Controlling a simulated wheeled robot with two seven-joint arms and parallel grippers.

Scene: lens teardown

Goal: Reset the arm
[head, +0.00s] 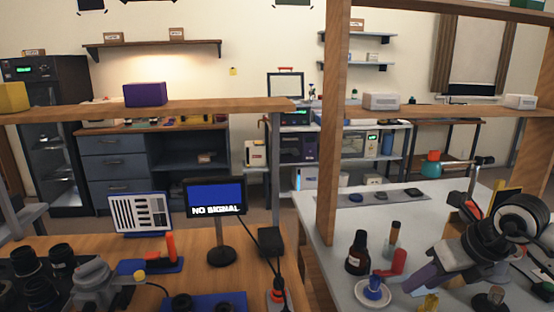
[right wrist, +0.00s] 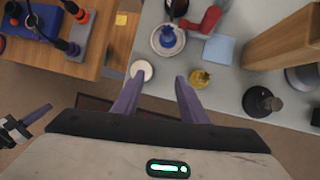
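My right gripper (head: 418,280) is in the lower right of the head view, low over the grey-white table (head: 330,225). In the right wrist view its two purple fingers (right wrist: 157,88) stand well apart with nothing between them. A blue item on a white saucer (right wrist: 158,48) lies beyond the fingertips, apart from them. A small white disc (right wrist: 142,69) lies just past the left finger. What looks like part of my left gripper (right wrist: 36,116), with one purple finger, shows at the left edge of the right wrist view; its opening is hidden.
A dark bottle (head: 358,254), a red-handled item (head: 394,262) and a small yellow item (right wrist: 201,78) stand near the right gripper. A wooden post (head: 332,130) rises by the table's left edge. The wooden bench at left holds black lenses (head: 62,256) and a NO SIGNAL monitor (head: 214,197).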

